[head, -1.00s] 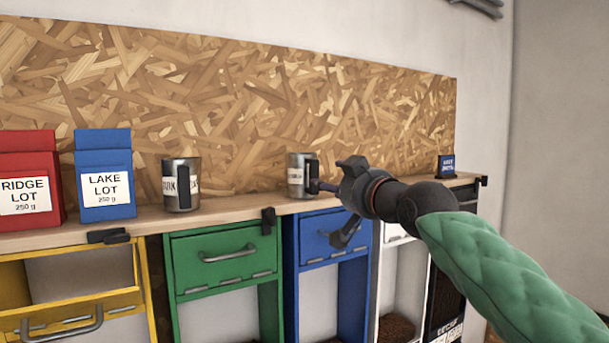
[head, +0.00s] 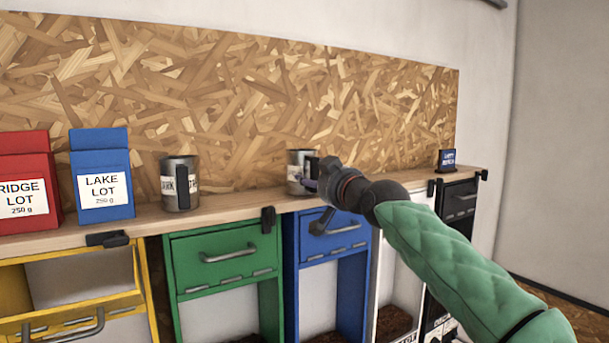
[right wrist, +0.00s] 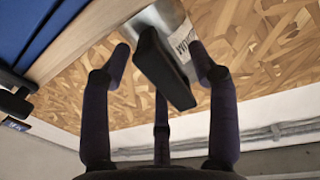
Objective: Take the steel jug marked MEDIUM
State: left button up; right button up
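Two steel jugs with dark handles stand on the wooden shelf. The right-hand jug (head: 297,165) has a white label that I cannot read in the head view. In the right wrist view this jug (right wrist: 172,14) shows its dark handle (right wrist: 162,70) and a label end that looks like "UM". My right gripper (head: 318,182) is at its handle side. In the wrist view the fingers (right wrist: 160,62) are open, spread on either side of the handle; contact is not clear. The left-hand jug (head: 172,176) has a label partly covered by its handle. My left gripper is out of view.
A blue LAKE LOT bag (head: 101,155) and a red RIDGE LOT bag (head: 22,165) stand at the left of the shelf (head: 236,210). A small dark blue sign (head: 447,160) stands at the right end. Green (head: 224,246) and blue (head: 334,228) drawer fronts lie below.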

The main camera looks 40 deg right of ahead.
aim_at(318, 160)
jog(key=shift+s, duration=0.1)
jog(key=c, duration=0.9)
jog(key=shift+w+f, duration=0.1)
jog(key=shift+w, duration=0.1)
grip_shut()
jog(key=r, duration=0.4)
jog(key=shift+s+a+p, duration=0.1)
jog(key=shift+s+p, duration=0.15)
jog(key=shift+p, duration=0.05)
jog(key=s+a+r+b, duration=0.1)
jog(key=s+a+r, duration=0.3)
jog(key=s+r, duration=0.5)
jog(key=shift+d+v, duration=0.4)
jog(key=shift+v, duration=1.5)
jog(key=shift+s+a, duration=0.1)
jog(key=shift+s, duration=0.05)
